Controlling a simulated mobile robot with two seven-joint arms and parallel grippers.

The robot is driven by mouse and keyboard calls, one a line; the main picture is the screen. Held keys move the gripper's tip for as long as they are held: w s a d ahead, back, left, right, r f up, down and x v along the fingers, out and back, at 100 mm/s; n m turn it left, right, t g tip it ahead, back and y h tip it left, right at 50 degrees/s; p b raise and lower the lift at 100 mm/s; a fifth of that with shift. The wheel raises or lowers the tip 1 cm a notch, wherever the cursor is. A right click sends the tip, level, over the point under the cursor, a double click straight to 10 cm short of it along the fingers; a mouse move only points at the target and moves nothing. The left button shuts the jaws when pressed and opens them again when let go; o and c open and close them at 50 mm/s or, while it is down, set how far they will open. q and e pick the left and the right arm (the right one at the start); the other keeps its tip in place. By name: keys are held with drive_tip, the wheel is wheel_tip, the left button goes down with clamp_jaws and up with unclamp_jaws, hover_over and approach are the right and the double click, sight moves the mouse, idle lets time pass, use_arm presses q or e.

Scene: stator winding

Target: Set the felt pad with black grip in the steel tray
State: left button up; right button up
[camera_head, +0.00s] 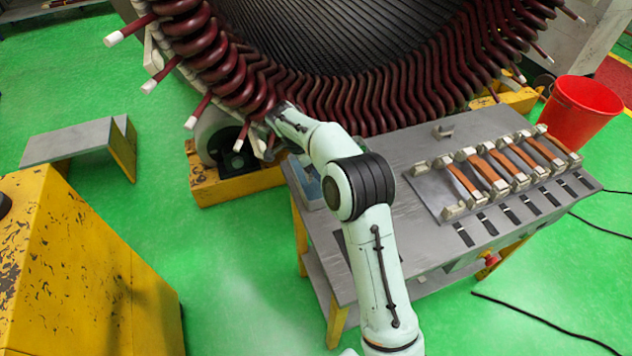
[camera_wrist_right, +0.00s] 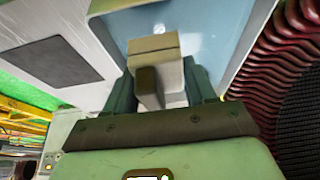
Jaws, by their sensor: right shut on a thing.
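In the right wrist view my right gripper (camera_wrist_right: 158,88) is shut on the felt pad, a beige block (camera_wrist_right: 152,46) with a dark grip (camera_wrist_right: 148,84) between the dark green fingers. Behind the pad is a pale blue tray floor (camera_wrist_right: 205,32) with a light rim (camera_wrist_right: 97,6). The pad appears in front of this floor; I cannot tell whether it touches. In the head view the tray (camera_head: 309,188) is at the table's left end, partly hidden by my right arm. The right gripper and pad are hidden there. My left gripper is not in view.
The grey table (camera_head: 405,240) holds a rack of orange-brown strips (camera_head: 490,172) and several black pads. The large stator with dark red coils (camera_head: 370,100) rises close behind my arm. A red bucket (camera_head: 582,112) stands at right.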

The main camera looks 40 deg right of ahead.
sight(315, 189)
drive_tip(key=shift+w+f, duration=0.1)
drive_tip(key=shift+f, duration=3.1)
drive_tip(key=shift+f, duration=0.2)
drive_tip(key=o, duration=1.2)
drive_tip(key=shift+c, duration=0.2)
drive_tip(key=shift+r, duration=0.2)
drive_tip(key=v, duration=1.2)
drive_tip(key=shift+p, duration=0.3)
